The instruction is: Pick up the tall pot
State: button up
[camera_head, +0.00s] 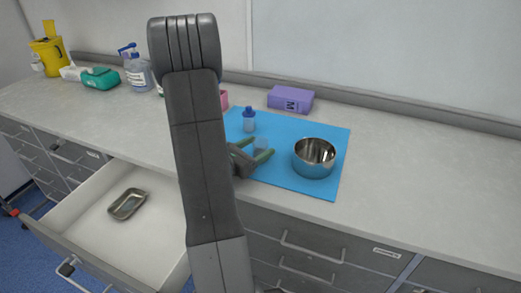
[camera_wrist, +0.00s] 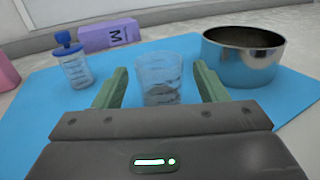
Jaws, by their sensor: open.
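My gripper (camera_head: 262,146) is open and low over the blue mat, with its green fingers spread. A clear, ribbed plastic cup (camera_wrist: 160,82) shows between the fingers in the wrist view, with a gap on either side. The cup also shows at the fingertips in the head view (camera_head: 260,144); how deep it sits between them is hard to tell. A wide shiny metal pot (camera_head: 314,158) stands upright on the mat, right of the gripper. It also shows at the right of the wrist view (camera_wrist: 242,57). Which vessel is the tall pot is not clear.
A blue-capped bottle (camera_head: 249,122) stands on the blue mat (camera_head: 310,189), left of the cup. A purple box (camera_head: 290,99) lies behind the mat. An open drawer (camera_head: 90,222) holds a metal tray (camera_head: 127,204). The counter right of the mat is clear.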

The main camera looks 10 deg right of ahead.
jog(key=shift+x, duration=0.75)
jog(key=c, duration=1.1)
jog(key=shift+r, duration=0.2)
